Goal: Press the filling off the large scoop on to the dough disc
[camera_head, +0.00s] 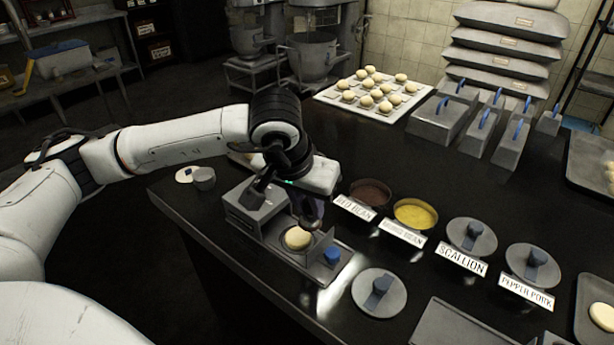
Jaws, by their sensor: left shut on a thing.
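A pale round dough disc (298,238) lies on a grey metal stand (290,262) near the left edge of the dark counter. My left gripper (311,212) is just above the disc and points down. It is shut on a dark, bluish thing that seems to be the large scoop; the gripper hides most of it. I cannot make out the filling or tell whether the scoop touches the disc. My right gripper is not in view.
A grey box (256,206) and a blue knob (332,256) flank the disc. Close on the right are bowls of red bean (371,190) and yellow filling (415,213). Lids (380,294) with blue handles stand nearby. A tray of dough balls (340,96) is behind.

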